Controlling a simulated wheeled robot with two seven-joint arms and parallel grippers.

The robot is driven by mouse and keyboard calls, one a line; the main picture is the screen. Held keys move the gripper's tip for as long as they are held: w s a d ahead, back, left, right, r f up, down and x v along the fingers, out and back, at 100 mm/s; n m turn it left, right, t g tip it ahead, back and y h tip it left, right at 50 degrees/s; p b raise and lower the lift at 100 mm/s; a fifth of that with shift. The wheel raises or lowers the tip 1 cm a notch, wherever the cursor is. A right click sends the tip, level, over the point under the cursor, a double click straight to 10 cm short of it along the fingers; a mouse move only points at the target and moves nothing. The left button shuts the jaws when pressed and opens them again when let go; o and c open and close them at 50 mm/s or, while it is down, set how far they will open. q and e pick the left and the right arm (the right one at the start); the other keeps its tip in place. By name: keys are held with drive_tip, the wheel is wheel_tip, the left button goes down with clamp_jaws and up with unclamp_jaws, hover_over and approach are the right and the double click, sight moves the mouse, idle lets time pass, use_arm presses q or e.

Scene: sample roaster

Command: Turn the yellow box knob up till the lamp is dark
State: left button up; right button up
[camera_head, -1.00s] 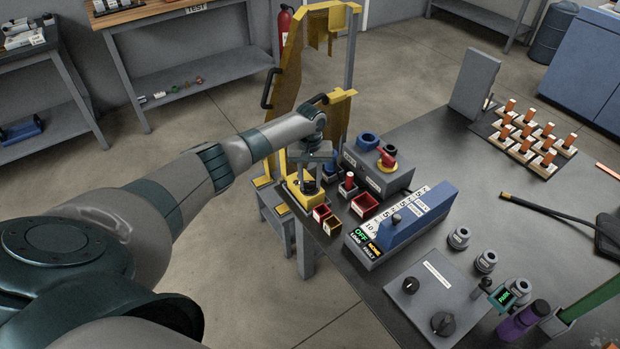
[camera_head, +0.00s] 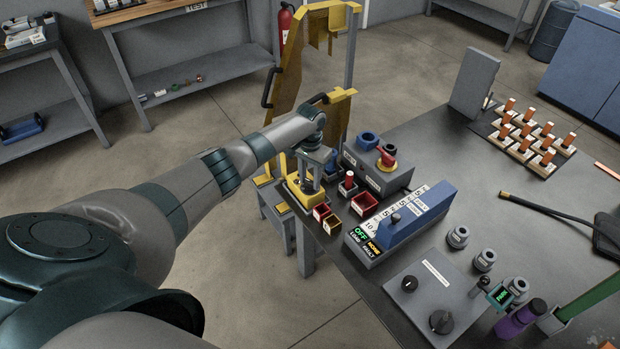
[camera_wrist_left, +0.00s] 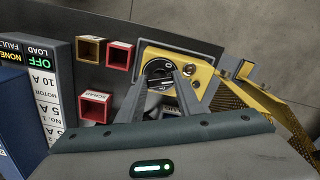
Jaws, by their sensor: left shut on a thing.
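The yellow box (camera_head: 304,197) stands at the near left corner of the grey bench. In the left wrist view the yellow box (camera_wrist_left: 203,72) has a black round knob (camera_wrist_left: 158,68) with pale markings around it. My left gripper (camera_head: 310,183) points down over the box. In the wrist view its two fingers (camera_wrist_left: 168,86) are shut on the knob, one on each side, hiding part of it. A small round lamp (camera_wrist_left: 195,83) sits beside the knob on the box and shows no clear glow. My right gripper is not in view.
Small red bins (camera_head: 364,203) and a grey box with a red-and-yellow switch (camera_head: 387,157) stand close by. A blue unit (camera_head: 405,222) with labels and a lit OFF sign is to the right. A yellow guard frame (camera_head: 290,75) rises behind the bench corner.

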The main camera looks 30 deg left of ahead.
sight(310, 181)
use_arm(q)
drive_tip(key=o, duration=1.1)
drive_tip(key=shift+r, duration=0.15)
wheel_tip(310, 181, up, 17)
drive_tip(key=b, duration=0.2)
drive_tip(key=shift+r+b, duration=0.1)
drive_tip(key=shift+b, duration=0.2)
